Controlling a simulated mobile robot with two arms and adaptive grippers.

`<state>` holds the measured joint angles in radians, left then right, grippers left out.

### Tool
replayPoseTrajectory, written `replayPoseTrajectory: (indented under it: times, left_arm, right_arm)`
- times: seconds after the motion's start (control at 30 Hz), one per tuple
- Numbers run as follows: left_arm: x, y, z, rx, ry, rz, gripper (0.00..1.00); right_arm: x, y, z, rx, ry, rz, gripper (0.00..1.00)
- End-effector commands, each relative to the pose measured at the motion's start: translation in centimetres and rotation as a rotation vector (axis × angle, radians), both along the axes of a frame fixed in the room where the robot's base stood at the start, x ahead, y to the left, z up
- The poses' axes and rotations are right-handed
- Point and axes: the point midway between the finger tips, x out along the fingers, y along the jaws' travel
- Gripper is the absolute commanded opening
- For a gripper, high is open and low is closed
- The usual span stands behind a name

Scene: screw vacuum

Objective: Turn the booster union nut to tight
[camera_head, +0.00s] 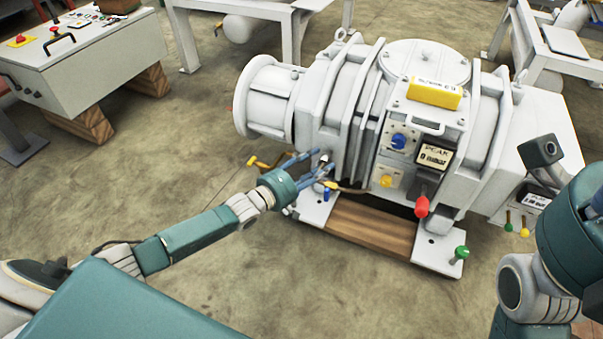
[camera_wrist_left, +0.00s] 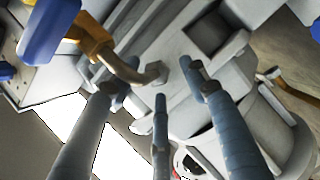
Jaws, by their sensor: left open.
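The large white booster machine (camera_head: 345,105) stands in the middle of the head view. My left gripper (camera_head: 322,162) reaches its lower left side, with its slim blue fingers spread and empty. In the left wrist view the fingers (camera_wrist_left: 155,88) point at the machine. A small metal hex nut (camera_wrist_left: 156,72), apparently the union nut, sits at the end of a bent pipe (camera_wrist_left: 122,66) between the spread fingertips. I cannot tell whether any finger touches it. In the head view the fingers largely hide this spot. My right gripper's fingers do not show.
A brass-coloured pipe (camera_head: 348,188) and a blue fitting (camera_head: 326,194) lie close to my left fingers. A red knob (camera_head: 422,207) and a green knob (camera_head: 461,252) stick out at the front. A control cabinet (camera_head: 88,55) stands at upper left.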

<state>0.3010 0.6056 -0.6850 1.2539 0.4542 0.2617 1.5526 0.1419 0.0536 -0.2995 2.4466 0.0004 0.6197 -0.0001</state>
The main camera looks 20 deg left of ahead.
Motion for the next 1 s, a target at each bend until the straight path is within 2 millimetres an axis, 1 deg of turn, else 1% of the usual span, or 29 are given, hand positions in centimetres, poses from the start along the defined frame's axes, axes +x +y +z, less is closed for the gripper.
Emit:
replayPoseTrajectory:
  times: [0.03,0.2,0.3,0.43,0.6,1.0]
  left_arm:
    - [-1.1,0.5,-0.1,0.001,0.004,0.0,0.45]
    - [-4.6,2.1,0.2,0.003,0.006,0.002,0.45]
    - [-6.3,3.0,0.5,0.003,0.006,0.003,0.45]
    - [-8.0,3.7,0.7,0.004,0.005,0.004,0.45]
    - [-8.9,4.2,0.9,0.002,0.004,0.004,0.45]
    - [-9.0,4.2,0.9,0.003,0.003,0.004,0.45]
  right_arm:
    - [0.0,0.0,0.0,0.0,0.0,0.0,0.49]
    - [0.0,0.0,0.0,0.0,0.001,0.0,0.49]
    - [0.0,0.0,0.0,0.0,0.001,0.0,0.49]
    - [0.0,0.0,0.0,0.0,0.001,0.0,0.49]
    - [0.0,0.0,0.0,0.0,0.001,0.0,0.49]
    - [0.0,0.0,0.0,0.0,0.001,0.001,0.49]
